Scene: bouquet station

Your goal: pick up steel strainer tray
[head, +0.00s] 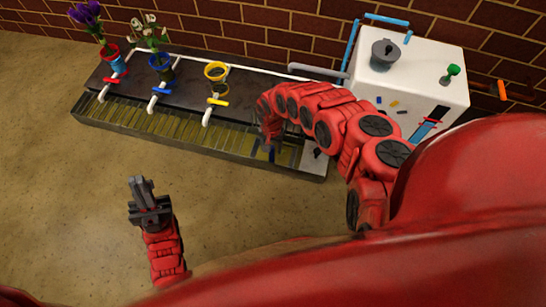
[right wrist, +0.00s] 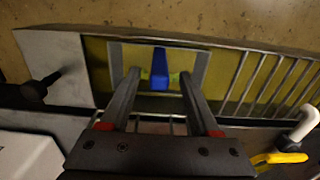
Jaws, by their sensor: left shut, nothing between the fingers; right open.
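What appears to be the steel strainer tray (right wrist: 199,66) is a grey frame with a blue upright piece (right wrist: 160,68) at its middle, set in the long trough in the right wrist view. My right gripper (right wrist: 159,77) is open above it, with one finger on each side of the blue piece. I cannot tell whether the fingers touch anything. In the head view my right gripper (head: 271,150) is mostly hidden by its arm over the trough's right end. My left gripper (head: 141,183) is shut and empty over the bare floor.
The long trough (head: 170,125) has metal bars along its front. Red, blue and yellow pots (head: 215,72) and white taps (head: 156,100) line the dark bench behind it. A white box (head: 425,75) stands at the right against a brick wall. The floor in front is clear.

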